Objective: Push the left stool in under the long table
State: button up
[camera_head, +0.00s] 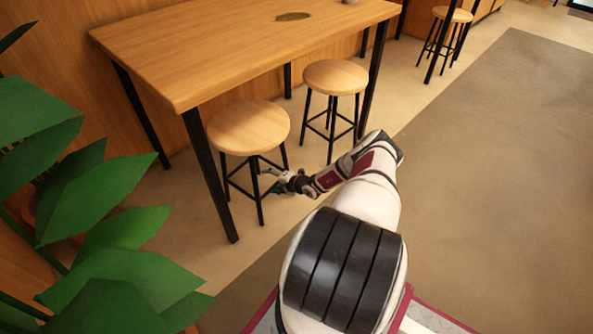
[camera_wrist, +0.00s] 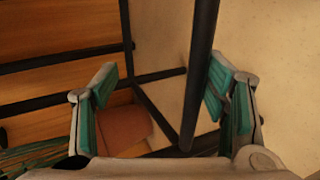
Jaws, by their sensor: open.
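The left stool (camera_head: 248,128) has a round wooden seat and black legs. It stands upright at the front edge of the long wooden table (camera_head: 220,50), near its left end, with the seat appearing outside the tabletop edge. My gripper (camera_head: 277,182) is low beside this stool's right legs, below seat height. In the wrist view my gripper (camera_wrist: 160,85) has its teal-lined fingers spread. A black leg or bar (camera_wrist: 200,70) runs between them, closer to the right finger. I cannot tell whether they touch.
A second stool (camera_head: 335,77) stands to the right at the same table edge. A black table leg (camera_head: 211,180) is left of the left stool. A leafy plant (camera_head: 110,250) fills the lower left. Another stool (camera_head: 452,15) is farther back. Open floor (camera_head: 500,170) lies to the right.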

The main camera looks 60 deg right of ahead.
jog(key=p+v, duration=0.3)
jog(key=v, duration=0.3)
jog(key=shift+s+p, duration=0.3)
jog(key=shift+p, duration=0.1)
